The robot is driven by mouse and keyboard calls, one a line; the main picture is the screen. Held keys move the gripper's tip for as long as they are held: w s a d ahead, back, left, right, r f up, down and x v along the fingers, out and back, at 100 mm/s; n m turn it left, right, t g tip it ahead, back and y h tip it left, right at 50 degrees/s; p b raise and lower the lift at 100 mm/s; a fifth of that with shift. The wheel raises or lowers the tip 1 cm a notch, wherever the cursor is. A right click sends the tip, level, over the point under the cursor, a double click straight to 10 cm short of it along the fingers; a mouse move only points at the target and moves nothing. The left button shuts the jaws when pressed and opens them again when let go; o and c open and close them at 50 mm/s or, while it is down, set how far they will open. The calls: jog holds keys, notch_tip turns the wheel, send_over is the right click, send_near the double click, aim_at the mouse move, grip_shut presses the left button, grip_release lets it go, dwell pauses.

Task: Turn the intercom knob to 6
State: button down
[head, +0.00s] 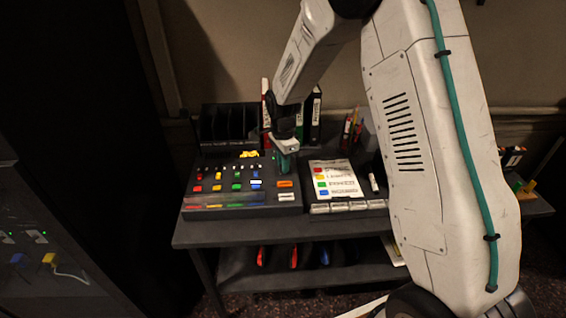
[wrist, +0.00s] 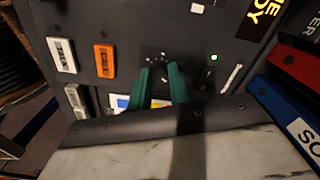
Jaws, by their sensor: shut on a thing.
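The mixing desk console (head: 222,197) is a dark panel with coloured faders and buttons on the table. My gripper (head: 286,168) reaches down to its upper right part, and its green fingers hide the knob in the head view. In the wrist view my gripper (wrist: 160,76) is shut on a small dark knob, the intercom knob (wrist: 160,73), between its fingertips. Small pale scale marks (wrist: 156,56) show around the knob's far side. The numbers and where the knob points are too small and dark to read.
An orange switch (wrist: 104,60) and a white switch (wrist: 62,54) sit left of the fingers. A green light (wrist: 213,57) is to the right. Binders (wrist: 295,75) stand close on the right. A sheet with coloured marks (head: 335,178) lies right of the console.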

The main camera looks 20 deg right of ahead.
dwell(0.4)
jog(key=c, duration=1.3)
grip_release()
jog(key=shift+r, duration=0.15)
notch_tip(320, 180, up, 8)
jog(key=shift+f, duration=0.2)
